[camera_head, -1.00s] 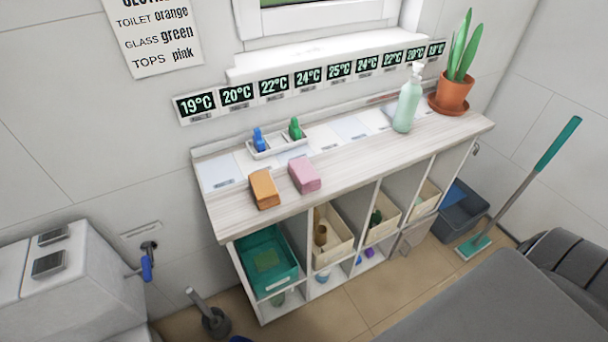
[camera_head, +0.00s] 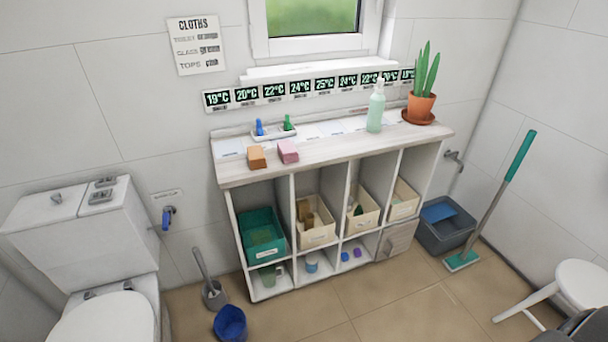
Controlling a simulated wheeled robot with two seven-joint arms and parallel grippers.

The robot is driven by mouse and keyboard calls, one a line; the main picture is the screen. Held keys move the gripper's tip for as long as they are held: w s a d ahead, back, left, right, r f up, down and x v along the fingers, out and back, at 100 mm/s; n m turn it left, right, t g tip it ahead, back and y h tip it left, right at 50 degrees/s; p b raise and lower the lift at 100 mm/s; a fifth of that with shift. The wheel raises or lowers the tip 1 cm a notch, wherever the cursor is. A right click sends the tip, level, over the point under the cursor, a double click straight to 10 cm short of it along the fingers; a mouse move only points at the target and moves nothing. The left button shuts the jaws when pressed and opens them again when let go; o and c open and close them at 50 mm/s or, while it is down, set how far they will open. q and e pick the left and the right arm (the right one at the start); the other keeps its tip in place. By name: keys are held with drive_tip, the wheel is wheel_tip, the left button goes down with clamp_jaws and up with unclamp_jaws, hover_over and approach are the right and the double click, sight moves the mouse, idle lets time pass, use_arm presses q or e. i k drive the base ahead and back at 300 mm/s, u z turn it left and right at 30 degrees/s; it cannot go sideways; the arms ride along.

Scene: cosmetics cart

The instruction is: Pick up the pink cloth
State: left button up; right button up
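The pink cloth (camera_head: 288,151), a folded block, lies near the front edge of the pale wooden top (camera_head: 340,146) of the shelf unit, left of its middle. An orange-brown cloth (camera_head: 257,157) of similar shape lies just to its left. Nothing covers the pink cloth. Neither gripper is in view. A dark shape at the bottom right corner is cut off, and I cannot tell what it is.
A two-part holder with blue and green items (camera_head: 274,133) stands behind the cloths. A soap bottle (camera_head: 376,108) and a potted plant (camera_head: 421,104) stand to the right. Below are open bins. A toilet (camera_head: 100,260), blue bucket (camera_head: 230,323), mop (camera_head: 490,200) and white stool (camera_head: 580,280) surround clear floor.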

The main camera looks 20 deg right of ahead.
sight(288, 153)
drive_tip(key=z, duration=0.8)
drive_tip(key=i, duration=0.55)
drive_tip(key=u, duration=0.15)
